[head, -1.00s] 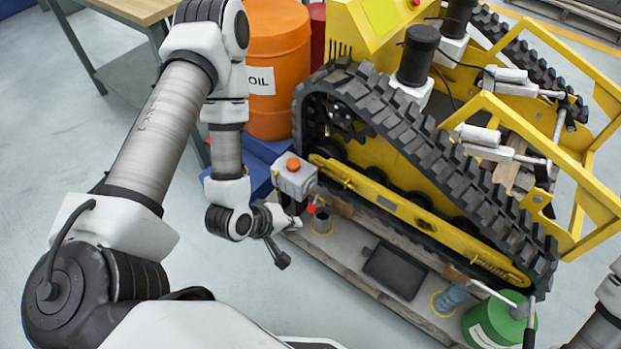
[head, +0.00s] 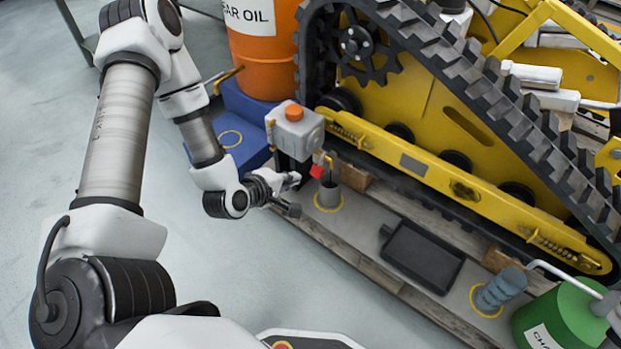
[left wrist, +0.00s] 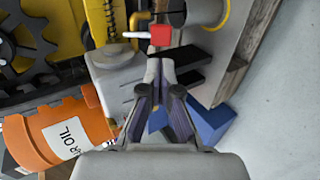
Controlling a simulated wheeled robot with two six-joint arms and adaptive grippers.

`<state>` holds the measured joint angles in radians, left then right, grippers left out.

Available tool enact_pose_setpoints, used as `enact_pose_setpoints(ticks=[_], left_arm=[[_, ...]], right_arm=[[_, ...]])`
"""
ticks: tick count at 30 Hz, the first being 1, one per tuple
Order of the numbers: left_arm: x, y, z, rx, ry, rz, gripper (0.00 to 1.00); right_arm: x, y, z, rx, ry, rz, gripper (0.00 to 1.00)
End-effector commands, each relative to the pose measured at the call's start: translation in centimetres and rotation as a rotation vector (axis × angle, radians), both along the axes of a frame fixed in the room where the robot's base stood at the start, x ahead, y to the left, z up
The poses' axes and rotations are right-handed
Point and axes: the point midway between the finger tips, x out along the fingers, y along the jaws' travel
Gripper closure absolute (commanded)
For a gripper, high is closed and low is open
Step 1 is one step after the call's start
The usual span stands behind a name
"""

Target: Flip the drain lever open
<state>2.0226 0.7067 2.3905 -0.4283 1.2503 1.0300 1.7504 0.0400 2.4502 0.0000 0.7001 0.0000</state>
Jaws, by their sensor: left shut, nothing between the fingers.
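The drain lever (head: 317,171) is a small red tab beside a brass valve (head: 325,158) on a grey tank (head: 296,130) with an orange cap. In the left wrist view the red lever (left wrist: 160,35) lies just beyond the fingertips, with a white piece on its left. My left gripper (head: 295,180) is just left of the lever in the head view, apart from it as far as I can tell. Its fingers (left wrist: 160,65) meet and hold nothing. A grey cup (head: 329,196) in a yellow ring stands below the valve. My right gripper is out of view.
The yellow tracked machine (head: 440,120) stands behind the tank. A dark tray (head: 423,256), a grey ribbed object (head: 500,288) and a green can (head: 560,318) lie to the right. An orange oil drum (head: 262,50) and a blue base (head: 232,135) stand to the left. Floor in front is clear.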

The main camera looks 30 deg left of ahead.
Motion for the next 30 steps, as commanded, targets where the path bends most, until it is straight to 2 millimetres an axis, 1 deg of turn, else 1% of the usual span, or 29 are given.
enact_pose_setpoints(ticks=[1,3,9,12,16,24,30], left_arm=[[1.0,-0.1,-1.3,0.005,-0.002,-0.003,1.00],[2.3,-0.3,-2.2,0.005,-0.002,-0.005,1.00],[5.7,-0.5,-4.2,0.003,-0.002,-0.002,1.00],[6.7,-0.5,-4.6,0.002,-0.001,-0.002,1.00],[7.3,-0.6,-4.7,0.000,0.001,0.000,1.00],[7.3,-0.6,-4.7,0.000,0.001,0.000,1.00],[8.2,-0.7,-6.1,0.002,0.002,-0.001,1.00]], right_arm=[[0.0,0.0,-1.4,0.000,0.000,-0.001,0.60],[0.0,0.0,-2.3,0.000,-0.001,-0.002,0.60],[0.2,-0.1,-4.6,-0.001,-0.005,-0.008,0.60],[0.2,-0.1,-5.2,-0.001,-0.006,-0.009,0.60],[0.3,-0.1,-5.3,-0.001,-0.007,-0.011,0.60],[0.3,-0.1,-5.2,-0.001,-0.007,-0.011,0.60],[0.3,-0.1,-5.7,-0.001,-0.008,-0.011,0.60]])
